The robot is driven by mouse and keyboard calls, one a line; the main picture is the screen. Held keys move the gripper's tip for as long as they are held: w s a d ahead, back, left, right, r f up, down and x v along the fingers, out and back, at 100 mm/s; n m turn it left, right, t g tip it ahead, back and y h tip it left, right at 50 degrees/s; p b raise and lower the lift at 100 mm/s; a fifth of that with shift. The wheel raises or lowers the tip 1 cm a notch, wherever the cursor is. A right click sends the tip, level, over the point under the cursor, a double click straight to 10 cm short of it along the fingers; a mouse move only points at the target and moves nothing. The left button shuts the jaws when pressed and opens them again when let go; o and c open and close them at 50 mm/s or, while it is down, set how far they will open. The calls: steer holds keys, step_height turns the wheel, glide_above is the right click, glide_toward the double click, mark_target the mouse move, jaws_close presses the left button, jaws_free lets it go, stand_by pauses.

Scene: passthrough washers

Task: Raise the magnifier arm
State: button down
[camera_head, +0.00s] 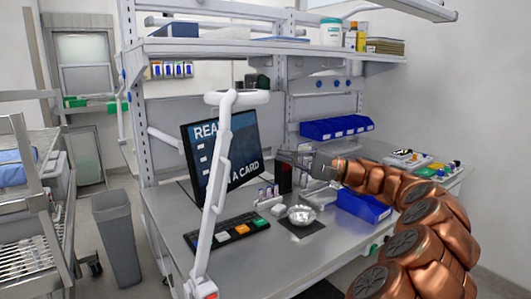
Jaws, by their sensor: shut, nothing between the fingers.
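The magnifier arm (215,185) is a white jointed arm standing at the front left edge of the workbench. It rises from a base (202,288) and leans slightly right. Its white head (238,98) is at the top, roughly level. My gripper (281,156) is at the end of the copper-coloured arm reaching in from the right. It is shut and holds nothing. It appears right of the magnifier arm and below its head, apart from it in the picture. The depth between them is hard to tell.
A monitor (221,158) stands behind the magnifier arm. A keypad (226,231), a metal bowl (301,215), small bottles and a blue bin (363,204) are on the bench. Shelves (265,47) hang above. A grey waste bin (117,238) and a cart stand left.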

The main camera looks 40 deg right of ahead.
steer(key=s+a+p+x, duration=0.2)
steer(key=p+x, duration=0.2)
steer(key=x, duration=0.7)
steer(key=shift+w+a+r, duration=0.3)
steer(key=shift+w, duration=0.05)
steer(key=a+r+n+g+h+b, duration=0.1)
steer(key=a+b, duration=0.3)
steer(key=a, duration=0.6)
steer(key=shift+w+a+r+n+g, duration=0.4)
steer(key=shift+r+n+g, duration=0.1)
steer(key=shift+r+n, duration=0.3)
steer(key=shift+d, duration=0.2)
